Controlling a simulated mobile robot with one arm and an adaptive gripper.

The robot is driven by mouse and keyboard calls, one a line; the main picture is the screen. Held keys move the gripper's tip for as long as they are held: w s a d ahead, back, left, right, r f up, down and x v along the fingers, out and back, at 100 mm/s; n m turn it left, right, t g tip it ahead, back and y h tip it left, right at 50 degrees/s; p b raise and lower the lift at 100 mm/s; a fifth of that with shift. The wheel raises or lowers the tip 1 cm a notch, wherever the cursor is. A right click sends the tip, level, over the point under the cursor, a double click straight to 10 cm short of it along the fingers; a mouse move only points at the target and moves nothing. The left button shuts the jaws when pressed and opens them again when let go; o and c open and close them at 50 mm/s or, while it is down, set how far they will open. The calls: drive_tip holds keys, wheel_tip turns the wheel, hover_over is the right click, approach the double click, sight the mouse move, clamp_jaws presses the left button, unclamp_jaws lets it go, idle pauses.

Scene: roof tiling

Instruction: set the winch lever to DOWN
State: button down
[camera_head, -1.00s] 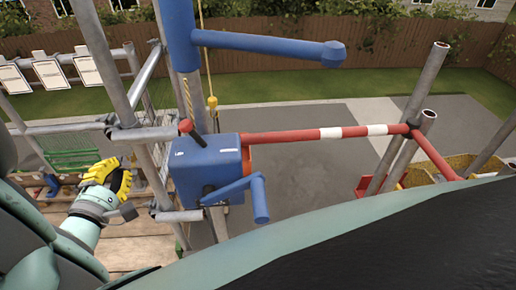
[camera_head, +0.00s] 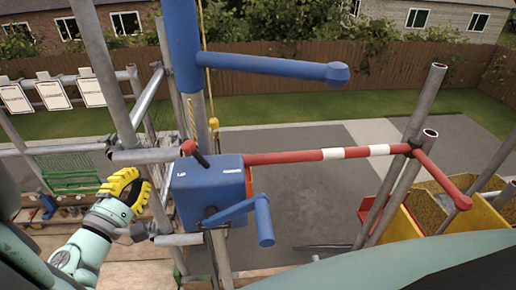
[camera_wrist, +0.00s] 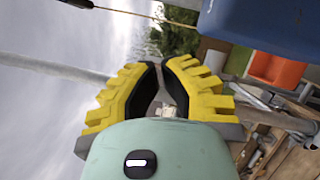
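The winch is a blue box (camera_head: 208,185) clamped to the scaffold pole, with a blue crank (camera_head: 240,210) on its front. Its lever (camera_head: 194,152), a short dark stick with a red knob, rises from the top and tilts to the left. White marks on the box top are too small to read. My gripper (camera_head: 128,184) is left of the box, a little lower than the lever and apart from it. In the wrist view, my gripper's yellow fingers (camera_wrist: 160,72) come together at the tips with nothing between them. A blue surface, apparently the winch box (camera_wrist: 262,18), fills the upper right corner there.
A red and white bar (camera_head: 330,154) runs right from the winch to grey poles. A blue jib (camera_head: 270,66) and a rope (camera_head: 206,90) are above. Scaffold tubes (camera_head: 150,156) stand between my gripper and the box. Yellow bins (camera_head: 405,225) stand at right.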

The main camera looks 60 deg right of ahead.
sight(198, 156)
drive_tip(key=shift+s+d+r+p, duration=0.2)
drive_tip(key=shift+d+r+p, duration=0.2)
drive_tip(key=shift+d+p, duration=0.8)
drive_tip(key=shift+s+d+r+p, duration=0.15)
drive_tip(key=shift+d+r+p, duration=0.4)
drive_tip(key=shift+d, duration=1.25)
drive_tip(key=shift+s+d+r+p, duration=0.25)
drive_tip(key=shift+d+p, duration=0.75)
drive_tip(key=shift+d, duration=0.5)
